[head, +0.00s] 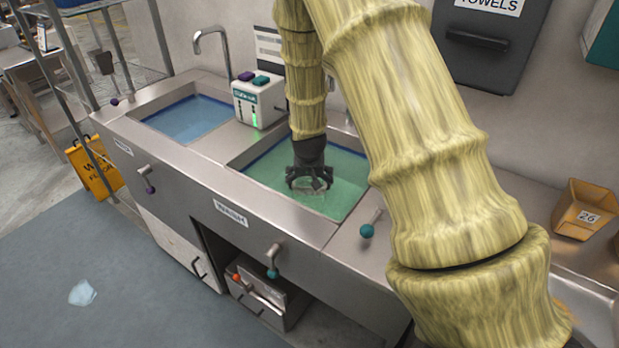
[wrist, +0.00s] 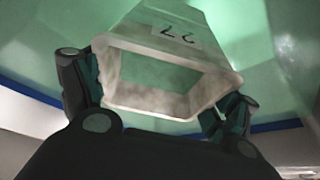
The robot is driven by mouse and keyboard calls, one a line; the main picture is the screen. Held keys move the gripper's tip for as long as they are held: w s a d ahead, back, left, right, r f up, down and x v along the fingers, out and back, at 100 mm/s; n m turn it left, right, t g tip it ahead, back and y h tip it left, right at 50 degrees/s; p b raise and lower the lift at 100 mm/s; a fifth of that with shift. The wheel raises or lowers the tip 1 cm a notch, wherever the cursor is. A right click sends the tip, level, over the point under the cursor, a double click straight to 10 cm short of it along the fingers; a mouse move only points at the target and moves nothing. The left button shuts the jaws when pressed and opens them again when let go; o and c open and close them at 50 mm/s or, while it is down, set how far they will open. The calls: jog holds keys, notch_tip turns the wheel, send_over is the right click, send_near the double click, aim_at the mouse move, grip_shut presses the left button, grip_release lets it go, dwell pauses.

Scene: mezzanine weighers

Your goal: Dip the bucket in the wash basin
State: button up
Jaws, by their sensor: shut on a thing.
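The wash basin (head: 262,172) is a steel sink with green liquid and a blue line around its inner wall. My gripper (head: 310,182) points down into it, near the middle. It is shut on a pale bucket (head: 312,200), which shows only as a faint green-tinted shape under the fingers and looks at least partly in the liquid. In the wrist view my gripper (wrist: 158,105) has a finger on each side of the bucket (wrist: 190,88). Its open mouth faces the camera, and a number label shows upside down on its wall. The liquid's exact level on the bucket is unclear.
A second basin (head: 190,118) with blue liquid lies left, with a tap (head: 212,42) behind. A dispenser box (head: 257,100) stands between the basins. An orange bucket marked 26 (head: 584,207) sits at right. A yellow floor sign (head: 95,170) and a wet patch (head: 82,292) are on the floor.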

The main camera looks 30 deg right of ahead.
jog(key=shift+f+b, duration=0.65)
jog(key=shift+f, duration=1)
dwell(1.2)
notch_tip(320, 180, up, 23)
jog(key=p, duration=1.6)
dwell(1.1)
